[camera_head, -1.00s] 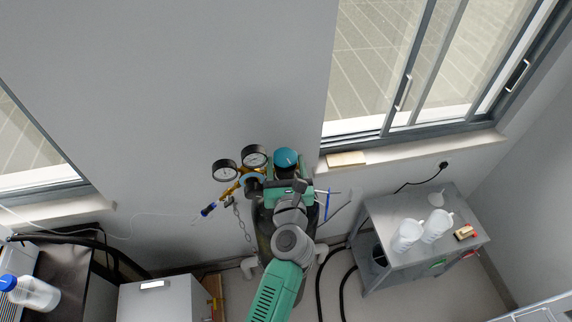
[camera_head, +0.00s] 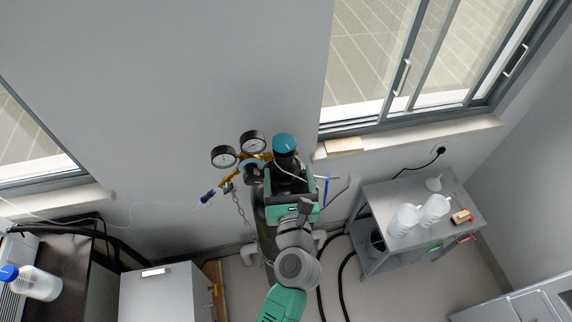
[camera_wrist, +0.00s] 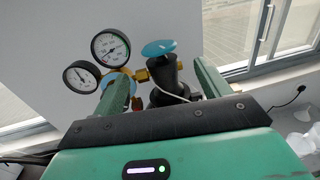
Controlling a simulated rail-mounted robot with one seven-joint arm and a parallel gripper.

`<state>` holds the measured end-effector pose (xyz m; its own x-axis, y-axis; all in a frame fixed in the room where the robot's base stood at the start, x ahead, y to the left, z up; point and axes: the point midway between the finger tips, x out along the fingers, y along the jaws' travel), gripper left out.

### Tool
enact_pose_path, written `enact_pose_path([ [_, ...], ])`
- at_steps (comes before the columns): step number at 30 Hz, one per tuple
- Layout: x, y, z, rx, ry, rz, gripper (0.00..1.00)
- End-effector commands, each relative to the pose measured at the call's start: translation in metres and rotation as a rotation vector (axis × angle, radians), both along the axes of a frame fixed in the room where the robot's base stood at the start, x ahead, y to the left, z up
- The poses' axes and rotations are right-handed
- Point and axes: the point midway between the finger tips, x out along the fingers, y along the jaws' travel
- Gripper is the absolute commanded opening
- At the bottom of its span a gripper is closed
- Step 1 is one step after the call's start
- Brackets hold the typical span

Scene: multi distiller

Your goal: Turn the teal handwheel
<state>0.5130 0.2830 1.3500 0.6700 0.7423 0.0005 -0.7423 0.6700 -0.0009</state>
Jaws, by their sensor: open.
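The teal handwheel (camera_head: 285,143) is a round disc on top of a black valve stem (camera_head: 285,163), beside the wall. In the wrist view the handwheel (camera_wrist: 158,48) shows tilted, beyond my two green fingers and between them in the picture. My gripper (camera_head: 290,178) is in front of and below the wheel in the head view. In the wrist view my gripper (camera_wrist: 160,78) is open, with the fingers spread apart and nothing held. The fingers look clear of the wheel. My gripper hides the lower part of the valve.
Two pressure gauges (camera_head: 238,149) on brass fittings sit just left of the valve. A chain (camera_head: 238,203) hangs below them. A grey side table (camera_head: 405,245) with white bottles stands to the right. A white cabinet (camera_head: 160,290) is at lower left.

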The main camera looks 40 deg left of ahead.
Motion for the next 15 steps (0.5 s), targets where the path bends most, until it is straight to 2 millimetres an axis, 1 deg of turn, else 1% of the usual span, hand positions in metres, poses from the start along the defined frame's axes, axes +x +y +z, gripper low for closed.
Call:
enact_pose_path([
  [8, -0.001, -0.002, 0.0, 0.0, 0.0, 0.0, 0.76],
  [10, 0.001, 0.0, -0.003, 0.003, 0.002, 0.008, 0.76],
  [11, 0.004, 0.003, -0.007, 0.009, 0.005, 0.022, 0.76],
  [13, 0.017, 0.013, -0.02, 0.028, 0.019, 0.09, 0.76],
  [15, 0.035, 0.025, -0.03, 0.05, 0.034, 0.203, 0.76],
])
